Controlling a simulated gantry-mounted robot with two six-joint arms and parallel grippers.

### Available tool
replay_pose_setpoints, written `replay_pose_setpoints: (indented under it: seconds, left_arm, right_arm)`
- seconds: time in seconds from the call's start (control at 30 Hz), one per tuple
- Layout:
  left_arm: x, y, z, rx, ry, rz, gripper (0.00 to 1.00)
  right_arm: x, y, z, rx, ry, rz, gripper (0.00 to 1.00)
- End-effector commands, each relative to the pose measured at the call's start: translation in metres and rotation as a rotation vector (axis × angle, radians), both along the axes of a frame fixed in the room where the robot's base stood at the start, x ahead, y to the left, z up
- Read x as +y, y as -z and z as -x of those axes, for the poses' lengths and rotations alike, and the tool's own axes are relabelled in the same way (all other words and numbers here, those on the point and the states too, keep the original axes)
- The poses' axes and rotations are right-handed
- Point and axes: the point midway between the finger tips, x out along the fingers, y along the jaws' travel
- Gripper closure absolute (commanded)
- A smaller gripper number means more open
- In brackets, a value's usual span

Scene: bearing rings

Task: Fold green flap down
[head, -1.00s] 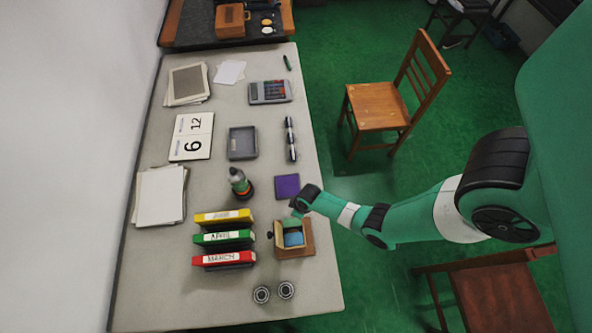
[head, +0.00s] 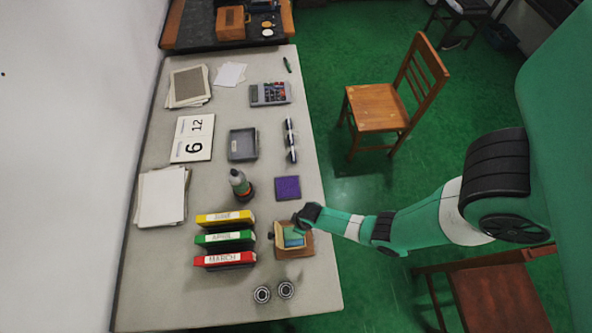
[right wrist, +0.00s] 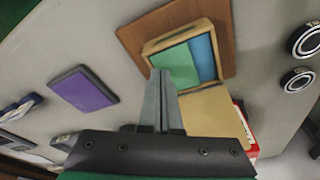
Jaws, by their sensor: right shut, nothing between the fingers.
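The small wooden box (head: 281,243) sits on a brown board (head: 301,253) at the table's right edge. Its tan lid stands open on the left side and shows in the right wrist view (right wrist: 212,112). Inside the box, the green flap (right wrist: 182,66) lies over much of the opening, beside a blue panel (right wrist: 204,56). My right gripper (right wrist: 160,78) is shut and empty, its tips at the box's near edge by the green flap; I cannot tell if they touch it. In the head view, my right wrist partly covers the box. My left gripper is not in view.
Yellow, green and red binders (head: 226,240) stand left of the box. A purple pad (head: 287,187) lies behind it, and two bearing rings (head: 274,291) in front. A dark bottle (head: 240,185) stands behind the binders. The table front is mostly clear.

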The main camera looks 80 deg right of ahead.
Motion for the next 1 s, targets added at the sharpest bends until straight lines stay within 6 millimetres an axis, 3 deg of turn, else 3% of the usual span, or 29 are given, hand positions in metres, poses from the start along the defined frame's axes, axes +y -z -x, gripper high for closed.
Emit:
replay_pose_setpoints:
  seconds: [0.43, 1.0]
  left_arm:
    - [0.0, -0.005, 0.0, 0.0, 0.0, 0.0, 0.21]
    - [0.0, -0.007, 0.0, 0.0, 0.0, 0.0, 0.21]
  right_arm:
    - [0.021, 0.0, 0.007, 0.0, -0.002, 0.0, 1.0]
    - [0.022, -0.002, 0.008, 0.0, 0.0, 0.0, 1.0]
